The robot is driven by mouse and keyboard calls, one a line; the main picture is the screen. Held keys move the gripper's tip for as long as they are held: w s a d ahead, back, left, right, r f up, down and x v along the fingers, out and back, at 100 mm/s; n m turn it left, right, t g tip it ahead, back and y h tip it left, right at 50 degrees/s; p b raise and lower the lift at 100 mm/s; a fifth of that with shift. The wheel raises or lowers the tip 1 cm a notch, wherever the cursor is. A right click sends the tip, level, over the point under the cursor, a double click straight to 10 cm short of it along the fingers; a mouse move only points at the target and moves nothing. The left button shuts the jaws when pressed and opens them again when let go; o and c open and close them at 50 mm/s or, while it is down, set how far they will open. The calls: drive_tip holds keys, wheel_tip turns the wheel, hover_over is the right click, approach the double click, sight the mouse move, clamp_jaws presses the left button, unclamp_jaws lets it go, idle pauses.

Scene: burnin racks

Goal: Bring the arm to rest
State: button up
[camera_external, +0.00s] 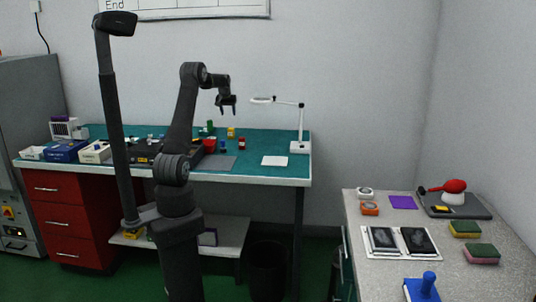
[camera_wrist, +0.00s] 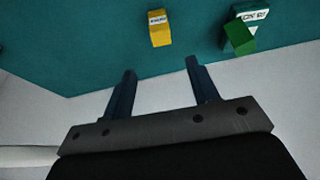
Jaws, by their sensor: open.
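My gripper (camera_external: 227,106) is raised above the teal-topped workbench (camera_external: 285,143), clear of everything on it. Its fingers point down. In the wrist view the two dark fingers (camera_wrist: 161,83) are spread apart with nothing between them. My arm is bent at the elbow and reaches over the bench. In the wrist view a yellow labelled block (camera_wrist: 159,28) and a green labelled block (camera_wrist: 239,36) lie beyond the fingertips, not touching them.
A magnifier lamp (camera_external: 300,125) stands right of my gripper. A speckled side table (camera_external: 450,270) with pads and tools stands at right.

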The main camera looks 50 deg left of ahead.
drive_tip(key=s+d+m+h, duration=0.1)
drive_tip(key=s+d+m, duration=0.1)
drive_tip(key=d+m, duration=0.2)
drive_tip(key=s+d+m+h, duration=0.1)
drive_tip(key=s+d+m, duration=0.2)
drive_tip(key=d, duration=0.7)
drive_tip(key=s+d+f+m+t+h, duration=0.1)
drive_tip(key=s+d+m+h, duration=0.1)
drive_tip(key=d+m, duration=0.3)
drive_tip(key=shift+s+d, duration=0.7)
drive_tip(key=shift+d, duration=0.3)
drive_tip(key=shift+f, duration=0.1)
